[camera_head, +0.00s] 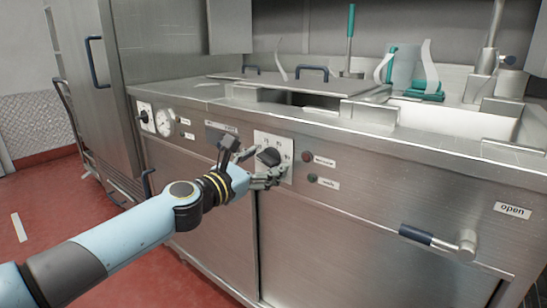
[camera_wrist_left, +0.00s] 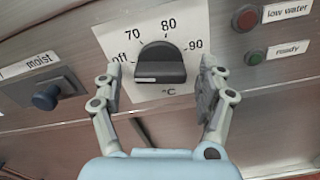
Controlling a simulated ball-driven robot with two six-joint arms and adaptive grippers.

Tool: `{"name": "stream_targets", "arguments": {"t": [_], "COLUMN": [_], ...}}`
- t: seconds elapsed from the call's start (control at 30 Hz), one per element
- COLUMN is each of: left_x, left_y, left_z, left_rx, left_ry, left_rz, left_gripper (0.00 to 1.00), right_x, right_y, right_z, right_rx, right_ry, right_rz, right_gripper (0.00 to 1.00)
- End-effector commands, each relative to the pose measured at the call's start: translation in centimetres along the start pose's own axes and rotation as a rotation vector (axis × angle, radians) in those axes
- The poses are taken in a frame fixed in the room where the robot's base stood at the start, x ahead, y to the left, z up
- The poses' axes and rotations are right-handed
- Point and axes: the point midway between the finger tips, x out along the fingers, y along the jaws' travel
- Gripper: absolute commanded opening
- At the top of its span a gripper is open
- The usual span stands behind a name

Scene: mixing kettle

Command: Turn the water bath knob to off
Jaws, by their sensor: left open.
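The water bath knob (camera_head: 268,156) is a dark knob on a white dial plate (camera_head: 283,146) on the steel front panel. In the left wrist view the knob (camera_wrist_left: 162,66) shows between labels off, 70, 80 and 90, with °C below. A small white mark shows at its lower left; which label it points to I cannot tell for certain. My left gripper (camera_head: 251,160) is open in front of the dial. In the left wrist view its fingers (camera_wrist_left: 160,78) stand apart on either side of the knob, with gaps to it. My right gripper is not in view.
Right of the dial are a red low-water light (camera_wrist_left: 246,18) and a green ready light (camera_wrist_left: 254,58). A lever handle (camera_head: 436,239) juts out at lower right. The steel counter is above.

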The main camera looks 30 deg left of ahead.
Motion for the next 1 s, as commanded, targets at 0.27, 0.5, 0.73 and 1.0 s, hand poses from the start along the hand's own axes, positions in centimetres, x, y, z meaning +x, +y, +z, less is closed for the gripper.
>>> {"name": "stream_targets", "arguments": {"t": [0.27, 0.5, 0.73, 1.0], "left_x": [-3.8, -6.3, -6.5, -6.5], "left_y": [-0.1, -0.1, 0.0, 0.0], "left_z": [-0.3, -0.2, 0.0, 0.0], "left_rx": [0.003, 0.003, 0.001, 0.001], "left_ry": [0.003, 0.003, 0.0, 0.001], "left_rz": [-0.003, -0.002, -0.001, -0.001], "left_gripper": [0.74, 0.74, 0.74, 0.74], "right_x": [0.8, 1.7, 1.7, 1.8], "right_y": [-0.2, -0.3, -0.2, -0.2], "right_z": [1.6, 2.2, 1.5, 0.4], "right_rx": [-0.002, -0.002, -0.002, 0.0], "right_ry": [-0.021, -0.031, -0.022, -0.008], "right_rz": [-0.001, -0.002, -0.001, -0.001], "right_gripper": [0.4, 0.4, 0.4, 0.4]}}
